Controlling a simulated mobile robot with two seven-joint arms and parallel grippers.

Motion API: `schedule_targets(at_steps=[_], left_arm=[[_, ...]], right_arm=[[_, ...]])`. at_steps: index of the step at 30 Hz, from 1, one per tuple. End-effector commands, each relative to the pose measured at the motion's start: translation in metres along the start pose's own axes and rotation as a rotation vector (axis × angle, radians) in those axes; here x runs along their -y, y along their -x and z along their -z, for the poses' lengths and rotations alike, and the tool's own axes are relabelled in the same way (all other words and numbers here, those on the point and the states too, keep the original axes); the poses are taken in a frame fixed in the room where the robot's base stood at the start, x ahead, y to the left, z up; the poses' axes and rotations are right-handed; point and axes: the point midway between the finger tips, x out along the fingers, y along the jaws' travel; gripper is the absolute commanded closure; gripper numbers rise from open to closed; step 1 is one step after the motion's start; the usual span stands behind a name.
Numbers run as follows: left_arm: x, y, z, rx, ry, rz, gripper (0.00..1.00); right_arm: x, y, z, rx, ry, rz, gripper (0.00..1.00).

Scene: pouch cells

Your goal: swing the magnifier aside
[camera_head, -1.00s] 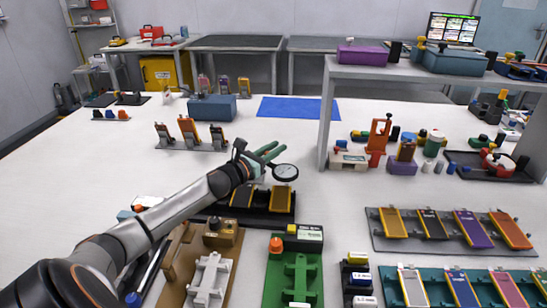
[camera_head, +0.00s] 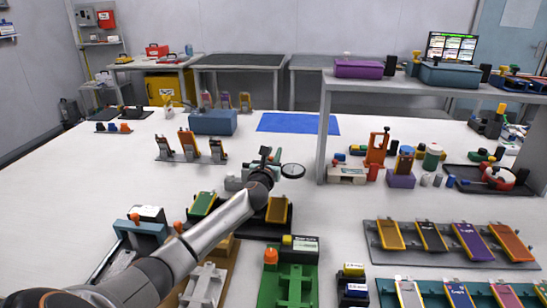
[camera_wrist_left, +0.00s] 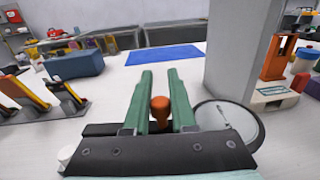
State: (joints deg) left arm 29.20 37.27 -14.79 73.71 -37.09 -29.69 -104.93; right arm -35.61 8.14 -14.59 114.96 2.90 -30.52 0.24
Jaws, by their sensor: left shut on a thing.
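The magnifier (camera_head: 293,170) is a round lens in a dark rim, just right of my left gripper in the head view. It also shows in the left wrist view (camera_wrist_left: 229,125), at the right of the fingers and partly hidden by the gripper body. My left gripper (camera_head: 272,168) has green fingers, which show clearly in the left wrist view (camera_wrist_left: 160,100). They are shut on an orange knob (camera_wrist_left: 160,112) between them. The link between knob and lens is hidden by the gripper. My right gripper is not in view.
A grey shelf post (camera_head: 322,150) stands close to the right of the magnifier. A dark tray (camera_head: 252,232) with pouch cells lies under my left arm. A blue mat (camera_head: 298,123) lies flat beyond, with clear white table around it.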

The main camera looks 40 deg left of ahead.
Motion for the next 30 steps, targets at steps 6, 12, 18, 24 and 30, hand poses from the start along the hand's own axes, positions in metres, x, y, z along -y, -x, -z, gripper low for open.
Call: schedule_targets(at_steps=[6,12,18,24,30], left_arm=[[-0.0014,-0.0062,-0.0001,0.0,0.002,-0.079,1.0],[-0.0034,-0.0083,-0.0006,0.001,0.0,-0.109,1.0],[-0.0041,-0.0086,-0.0008,0.001,0.001,-0.114,1.0],[-0.0043,-0.0087,-0.0011,0.001,0.001,-0.113,0.75],[-0.0043,-0.0086,-0.0007,0.001,0.0,-0.113,0.52]], right_arm=[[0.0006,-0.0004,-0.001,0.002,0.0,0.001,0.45],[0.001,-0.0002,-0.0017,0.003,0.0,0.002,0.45],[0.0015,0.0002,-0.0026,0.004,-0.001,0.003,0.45],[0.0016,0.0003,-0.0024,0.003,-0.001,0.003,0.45],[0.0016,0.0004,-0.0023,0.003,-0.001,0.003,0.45]])
